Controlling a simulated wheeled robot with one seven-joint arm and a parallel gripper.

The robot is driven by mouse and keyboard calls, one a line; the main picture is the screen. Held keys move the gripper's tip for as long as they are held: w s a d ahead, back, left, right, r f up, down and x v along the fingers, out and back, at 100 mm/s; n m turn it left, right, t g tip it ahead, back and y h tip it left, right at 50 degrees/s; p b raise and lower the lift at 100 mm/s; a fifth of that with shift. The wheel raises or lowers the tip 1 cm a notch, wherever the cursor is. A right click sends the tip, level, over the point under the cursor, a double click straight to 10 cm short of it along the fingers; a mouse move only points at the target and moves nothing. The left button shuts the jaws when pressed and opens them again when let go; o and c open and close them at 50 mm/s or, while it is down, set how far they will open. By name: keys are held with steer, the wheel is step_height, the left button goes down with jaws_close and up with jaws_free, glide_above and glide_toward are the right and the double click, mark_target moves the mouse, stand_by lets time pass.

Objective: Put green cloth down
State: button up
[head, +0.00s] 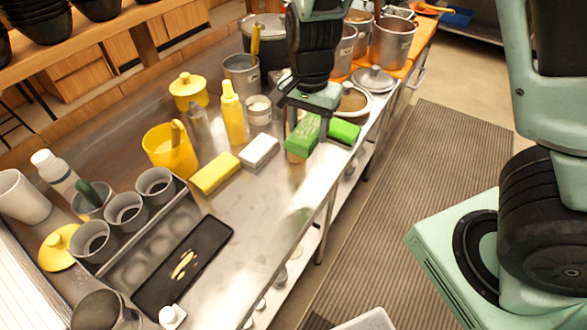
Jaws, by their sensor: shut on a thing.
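The green cloth (303,137) is in my gripper (308,130) over the front edge of the steel counter, right of the middle. My gripper points down, and its fingers are shut on the cloth. More green (344,132) shows just right of the fingers. I cannot tell whether it is the same cloth or a separate one. I also cannot tell whether the held cloth touches the counter. A white cloth (259,151) and a yellow cloth (214,174) lie folded in a row to the left.
A yellow bottle (233,118), a yellow pot (169,152) and a small white container (258,110) stand behind the cloths. Metal pots (391,43) and a lid (373,79) are to the right. A black tray (184,267) lies front left. Bare counter (262,205) is in front of the cloths.

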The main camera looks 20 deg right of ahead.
mark_target(301, 185)
steer(key=shift+w+a+r+m, duration=0.3)
steer(key=shift+a+r+m, duration=0.1)
steer(key=shift+a+r, duration=0.1)
step_height(301, 185, down, 18)
steer(key=shift+r+b, duration=0.15)
steer(key=shift+b, duration=0.55)
steer(key=o, duration=1.1)
steer(key=shift+c, duration=0.2)
step_height(301, 185, up, 12)
steer(key=s+a+r+n, duration=0.3)
steer(key=s+r+n, duration=0.3)
steer(key=s+n, duration=0.3)
steer(key=s+a+r+n, duration=0.3)
steer(key=s+r+n, duration=0.4)
steer(key=s+n, duration=0.2)
steer(key=shift+s+a+r+n+y+p, duration=0.15)
steer(key=shift+s+r+n+y+p, duration=0.25)
steer(key=shift+s, duration=0.65)
